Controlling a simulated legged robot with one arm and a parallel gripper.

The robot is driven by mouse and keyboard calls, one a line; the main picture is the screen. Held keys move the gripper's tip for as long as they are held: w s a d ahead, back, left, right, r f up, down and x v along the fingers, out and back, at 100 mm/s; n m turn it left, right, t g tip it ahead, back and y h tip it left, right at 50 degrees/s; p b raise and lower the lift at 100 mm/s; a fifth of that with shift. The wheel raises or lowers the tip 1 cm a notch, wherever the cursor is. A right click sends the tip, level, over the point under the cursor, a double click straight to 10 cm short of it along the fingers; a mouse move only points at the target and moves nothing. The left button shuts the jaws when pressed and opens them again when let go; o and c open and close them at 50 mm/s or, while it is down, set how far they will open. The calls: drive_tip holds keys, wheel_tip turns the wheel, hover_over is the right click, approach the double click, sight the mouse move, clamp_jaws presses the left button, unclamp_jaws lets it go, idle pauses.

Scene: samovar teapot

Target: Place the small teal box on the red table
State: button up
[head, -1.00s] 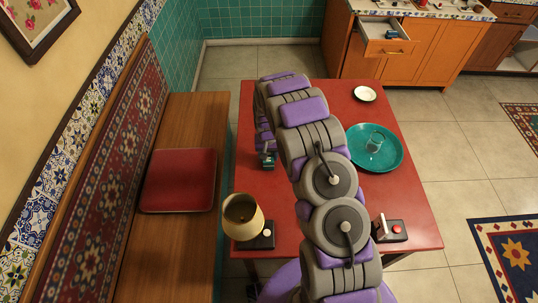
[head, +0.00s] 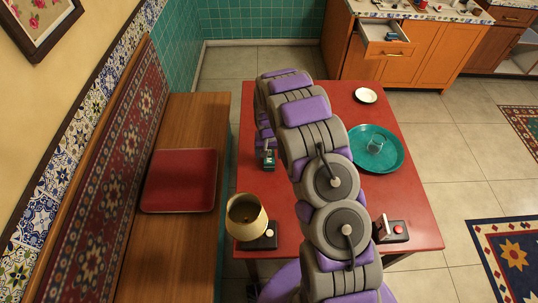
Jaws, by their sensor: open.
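The small teal box (head: 269,164) is at the left part of the red table (head: 390,205), directly below the end of my arm. Its top is partly covered by my gripper (head: 265,151), so only a small part of it shows. My gripper is small in the head view and mostly hidden behind my own arm links; its jaws are open at the box. The box seems to rest on the table top, but I cannot tell whether the fingers still touch it.
A teal plate with a clear glass (head: 375,144), a small white dish (head: 366,95), a beige pot (head: 246,216) on a dark base and a dark device with a red button (head: 398,229) stand on the table. A wooden bench (head: 185,115) is at left. An open drawer (head: 385,44) is behind.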

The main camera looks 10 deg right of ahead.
sight(271, 154)
drive_tip(key=s+d+r+p, duration=0.1)
drive_tip(key=s+r, duration=0.3)
drive_tip(key=r, duration=0.7)
drive_tip(key=s+d+r+p, duration=0.1)
drive_tip(key=s+r, duration=0.3)
drive_tip(key=r, duration=0.7)
drive_tip(key=s+r, duration=0.4)
drive_tip(key=s, duration=0.7)
drive_tip(key=s+a+r+n+g, duration=0.1)
drive_tip(key=s+r, duration=0.4)
drive_tip(key=s, duration=0.7)
drive_tip(key=s+r+n, duration=0.1)
drive_tip(key=s+r, duration=0.3)
drive_tip(key=s, duration=0.8)
drive_tip(key=shift+s+a+r+g, duration=0.15)
drive_tip(key=shift+s+r+g, duration=0.1)
drive_tip(key=shift+g, duration=0.05)
